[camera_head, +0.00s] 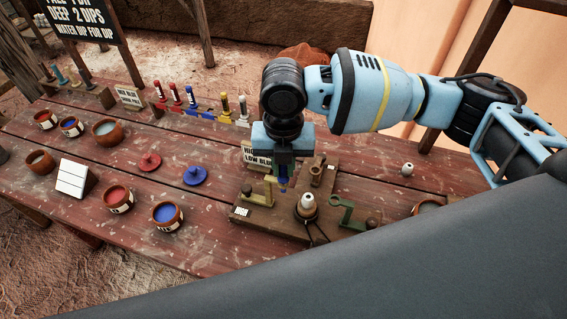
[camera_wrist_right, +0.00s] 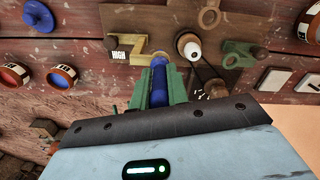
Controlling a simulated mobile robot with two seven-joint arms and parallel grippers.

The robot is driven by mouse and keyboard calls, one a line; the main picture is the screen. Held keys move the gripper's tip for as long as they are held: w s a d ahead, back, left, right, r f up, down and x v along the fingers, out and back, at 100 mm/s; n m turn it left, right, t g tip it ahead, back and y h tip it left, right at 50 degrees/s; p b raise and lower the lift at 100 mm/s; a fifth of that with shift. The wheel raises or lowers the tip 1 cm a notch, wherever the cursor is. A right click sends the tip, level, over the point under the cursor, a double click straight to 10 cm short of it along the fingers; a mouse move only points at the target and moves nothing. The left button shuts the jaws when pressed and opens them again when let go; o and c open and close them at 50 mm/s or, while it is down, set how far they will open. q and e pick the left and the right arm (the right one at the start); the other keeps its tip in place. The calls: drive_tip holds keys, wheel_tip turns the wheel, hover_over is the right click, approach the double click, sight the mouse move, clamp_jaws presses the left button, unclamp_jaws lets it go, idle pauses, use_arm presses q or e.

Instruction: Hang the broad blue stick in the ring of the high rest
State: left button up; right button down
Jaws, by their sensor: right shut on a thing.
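My right gripper (camera_head: 283,178) is shut on a blue stick (camera_head: 284,187) and points down over the wooden stand board. In the right wrist view the blue stick (camera_wrist_right: 159,72) stands between the green fingers (camera_wrist_right: 160,88). The yellow rest (camera_head: 259,194) on the board is beside the stick in the head view. In the wrist view this yellow rest (camera_wrist_right: 132,35) has a HIGH label (camera_wrist_right: 118,55) next to it. The gripper partly hides it in the head view, and I cannot tell whether the stick's tip is inside a ring. My left gripper is not in view.
The board (camera_head: 243,217) also carries a brown ringed post (camera_head: 317,172), a white-topped knob (camera_head: 307,203) and a green bracket (camera_head: 345,213). Bowls of red (camera_head: 117,199) and blue (camera_head: 166,214) stand left. Colored sticks line a rack (camera_head: 200,112) behind.

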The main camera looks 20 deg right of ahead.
drive_tip(key=shift+f, duration=0.4)
drive_tip(key=c, duration=0.8)
unclamp_jaws()
drive_tip(key=shift+r, duration=3.8)
